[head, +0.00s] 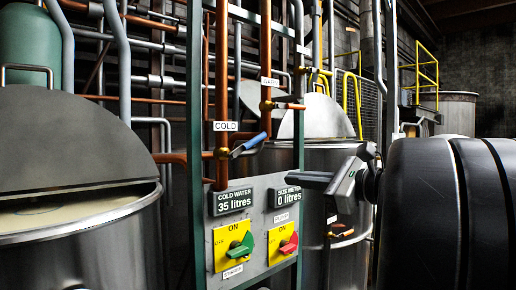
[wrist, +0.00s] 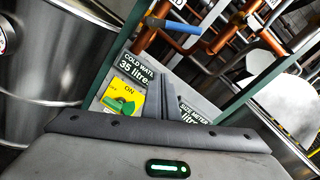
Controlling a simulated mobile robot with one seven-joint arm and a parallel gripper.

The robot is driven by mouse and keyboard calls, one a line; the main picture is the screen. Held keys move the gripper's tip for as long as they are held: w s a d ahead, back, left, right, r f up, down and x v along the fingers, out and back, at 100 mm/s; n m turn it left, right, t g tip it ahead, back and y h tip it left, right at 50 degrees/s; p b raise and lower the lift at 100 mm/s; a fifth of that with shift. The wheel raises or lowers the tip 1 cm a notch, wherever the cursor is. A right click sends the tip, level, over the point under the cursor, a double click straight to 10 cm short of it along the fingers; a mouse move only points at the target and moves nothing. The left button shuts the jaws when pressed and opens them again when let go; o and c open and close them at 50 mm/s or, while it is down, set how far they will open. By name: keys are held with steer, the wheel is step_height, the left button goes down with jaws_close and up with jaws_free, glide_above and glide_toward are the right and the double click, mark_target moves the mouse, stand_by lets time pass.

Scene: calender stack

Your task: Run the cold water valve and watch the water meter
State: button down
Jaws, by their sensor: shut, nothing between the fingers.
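The cold water valve has a blue lever (head: 250,143) on a vertical copper pipe under a COLD label. The lever sticks out across the pipe, to the right. It also shows in the wrist view (wrist: 166,24). The cold water meter (head: 233,201) on the grey panel reads 35 litres; the wrist view also shows this meter (wrist: 137,69). My gripper (head: 291,179) is shut and empty, in front of the panel's upper right, below and right of the lever and apart from it. In the wrist view the fingers (wrist: 165,90) point toward the panel.
A size meter (head: 288,196) reads 0 litres. Below are a green knob (head: 241,246) and a red knob (head: 289,243) on yellow plates. A steel vat (head: 85,240) stands left, another tank (head: 335,155) behind. Green posts flank the panel.

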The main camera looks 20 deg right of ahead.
mark_target(259, 141)
steer(key=w+a+r+m+t+p, duration=0.1)
steer(key=w+a+r+p, duration=0.1)
steer(key=w+r, duration=0.4)
steer(key=x, duration=0.3)
steer(key=shift+w+a+r, duration=0.15)
steer(key=shift+r, duration=0.05)
steer(key=shift+t, duration=0.3)
steer(key=shift+a+r+n+b, duration=0.25)
steer(key=shift+r+n+b, duration=0.6)
steer(key=shift+n, duration=0.45)
